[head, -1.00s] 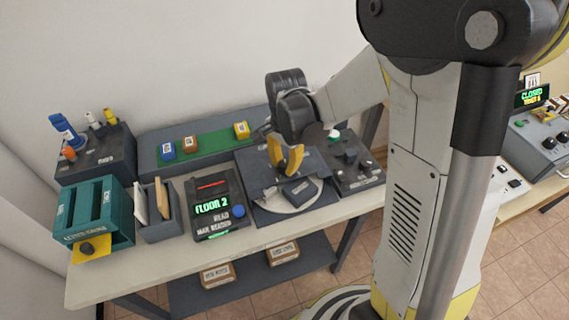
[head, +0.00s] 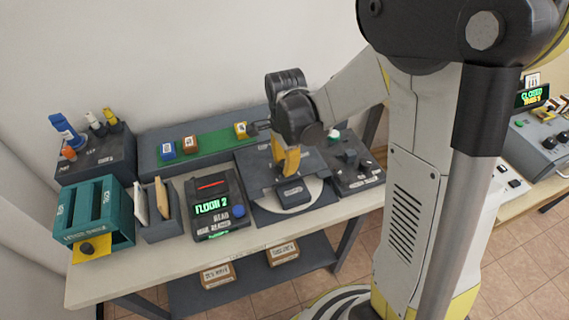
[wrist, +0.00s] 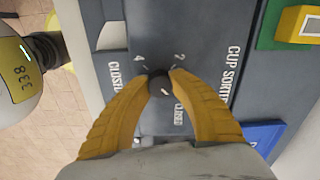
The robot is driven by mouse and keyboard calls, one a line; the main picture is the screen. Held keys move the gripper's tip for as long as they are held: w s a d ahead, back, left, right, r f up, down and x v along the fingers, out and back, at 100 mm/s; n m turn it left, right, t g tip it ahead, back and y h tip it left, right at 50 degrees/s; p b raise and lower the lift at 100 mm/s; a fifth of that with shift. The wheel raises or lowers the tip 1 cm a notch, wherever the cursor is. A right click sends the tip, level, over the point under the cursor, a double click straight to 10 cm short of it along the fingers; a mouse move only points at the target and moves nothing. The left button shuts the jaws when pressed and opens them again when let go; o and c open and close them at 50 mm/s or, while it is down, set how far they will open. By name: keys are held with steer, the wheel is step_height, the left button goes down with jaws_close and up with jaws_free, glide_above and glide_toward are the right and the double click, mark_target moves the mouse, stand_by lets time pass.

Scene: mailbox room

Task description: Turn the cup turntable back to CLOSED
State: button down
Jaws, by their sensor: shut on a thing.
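My gripper (head: 288,174) has yellow fingers and is over the cup turntable in the head view. In the wrist view its fingertips (wrist: 159,82) are closed on a small black knob (wrist: 159,88). The cup turntable (head: 313,190) is a pale disc with a dark raised block (head: 292,192) on it, set in a dark base. In the wrist view the base (wrist: 205,45) reads "CUP SORTER", with "CLOSED", "4" and "2" near the knob. My fingers and wrist cover part of the disc in the head view.
A "FLOOR 2" mail reader (head: 213,207) stands left of the turntable, and a dark control box (head: 352,168) stands right. A green strip (head: 208,146) with small coloured blocks runs behind. A slotted teal box (head: 96,213) is at the far left.

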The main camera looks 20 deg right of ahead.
stand_by(0.4)
steer(key=c, duration=1.1)
jaws_free()
step_height(320, 180, up, 12)
steer(key=shift+s, duration=0.15)
steer(key=s+r+n+t, duration=0.3)
steer(key=s+n+t, duration=0.3)
steer(key=s+n, duration=0.6)
steer(key=n, duration=0.4)
steer(key=shift+s+r+t, duration=0.2)
steer(key=shift+r+t, duration=0.2)
